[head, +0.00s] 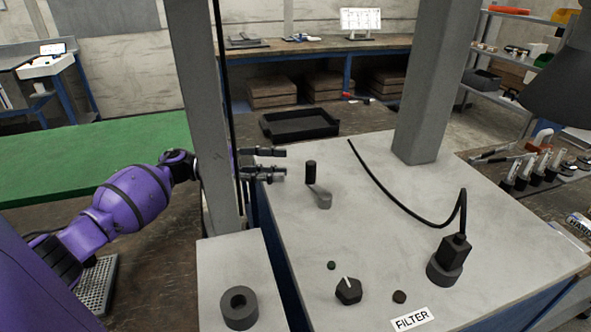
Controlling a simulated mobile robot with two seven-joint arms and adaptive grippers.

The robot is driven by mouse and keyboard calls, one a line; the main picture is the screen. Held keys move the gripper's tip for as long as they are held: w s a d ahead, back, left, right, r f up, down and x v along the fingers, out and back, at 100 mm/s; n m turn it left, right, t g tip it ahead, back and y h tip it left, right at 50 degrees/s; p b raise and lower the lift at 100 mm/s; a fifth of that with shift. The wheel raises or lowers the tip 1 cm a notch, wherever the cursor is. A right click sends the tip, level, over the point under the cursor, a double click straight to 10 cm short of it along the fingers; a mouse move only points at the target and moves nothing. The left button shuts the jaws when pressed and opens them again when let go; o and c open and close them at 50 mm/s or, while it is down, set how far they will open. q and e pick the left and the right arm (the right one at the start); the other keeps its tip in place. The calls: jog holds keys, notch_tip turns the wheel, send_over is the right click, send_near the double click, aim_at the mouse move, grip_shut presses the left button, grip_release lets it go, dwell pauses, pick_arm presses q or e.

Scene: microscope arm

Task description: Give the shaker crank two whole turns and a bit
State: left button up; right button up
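The shaker crank has a black upright handle (311,173) on a short grey crank arm (321,197), on the pale top (365,245) of the box. My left gripper (284,162) reaches in from the left over the box's back left corner. Its fingers point right towards the handle and stand apart, with a gap between them. Nothing shows between the fingers. The handle is just right of the fingertips and looks apart from them. My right gripper is not in view.
A grey post (205,130) stands left of the box, close to my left wrist. Another post (428,90) rises at the back. A black cable (400,208) arcs to a plug (453,248). A dark knob (348,291) and the FILTER label (411,319) are in front.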

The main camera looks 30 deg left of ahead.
pick_arm(q)
jog(key=v, duration=0.4)
jog(key=shift+s+a, duration=0.25)
jog(key=shift+a, duration=0.1)
